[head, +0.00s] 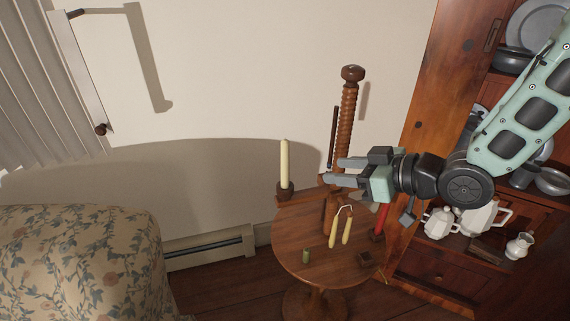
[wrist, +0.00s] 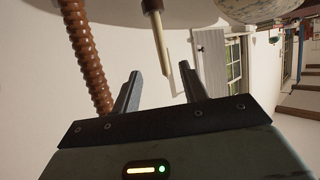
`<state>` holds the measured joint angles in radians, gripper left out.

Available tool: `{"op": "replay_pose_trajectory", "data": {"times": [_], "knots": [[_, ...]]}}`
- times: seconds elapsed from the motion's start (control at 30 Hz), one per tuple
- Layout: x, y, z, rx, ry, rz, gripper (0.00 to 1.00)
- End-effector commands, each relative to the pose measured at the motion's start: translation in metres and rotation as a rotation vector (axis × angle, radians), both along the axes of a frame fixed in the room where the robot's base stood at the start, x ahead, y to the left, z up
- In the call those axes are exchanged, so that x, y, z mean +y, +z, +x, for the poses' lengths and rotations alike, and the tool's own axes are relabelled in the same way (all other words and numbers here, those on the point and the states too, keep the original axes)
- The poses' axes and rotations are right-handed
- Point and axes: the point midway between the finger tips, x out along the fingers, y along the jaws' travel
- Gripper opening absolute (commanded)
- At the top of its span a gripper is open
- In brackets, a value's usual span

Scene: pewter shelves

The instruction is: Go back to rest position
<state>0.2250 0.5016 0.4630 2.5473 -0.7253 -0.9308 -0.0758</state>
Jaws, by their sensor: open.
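My gripper (head: 345,171) is open with nothing between its fingers. In the head view it hangs above the small round wooden table (head: 290,262), its fingers pointing left. In the wrist view its two fingers (wrist: 158,90) stand apart.
A wooden cabinet (head: 420,130) with white china (head: 478,220) stands right. A flowered covering (head: 80,260) is at left.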

Motion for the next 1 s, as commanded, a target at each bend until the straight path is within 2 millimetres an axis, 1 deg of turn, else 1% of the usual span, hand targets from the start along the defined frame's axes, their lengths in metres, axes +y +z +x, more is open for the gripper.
{"op": "replay_pose_trajectory", "data": {"times": [0.17,0.27,0.37,0.47,0.57,0.67,0.77,0.8,0.9,1.0], "knots": [[-0.003,0.003,-0.003,0.003,-0.001,-0.006,0.43],[-0.001,0.004,-0.006,0.026,-0.007,-0.058,0.43],[0.0,0.007,-0.012,0.082,-0.028,-0.169,0.43],[-0.002,0.013,-0.027,0.167,-0.065,-0.309,0.43],[-0.006,0.023,-0.048,0.265,-0.111,-0.438,0.43],[-0.012,0.037,-0.077,0.374,-0.157,-0.545,0.43],[-0.016,0.055,-0.112,0.491,-0.192,-0.634,0.43],[-0.017,0.062,-0.127,0.538,-0.201,-0.664,0.43],[-0.02,0.079,-0.164,0.648,-0.217,-0.724,0.43],[-0.022,0.093,-0.195,0.737,-0.219,-0.764,0.43]]}}
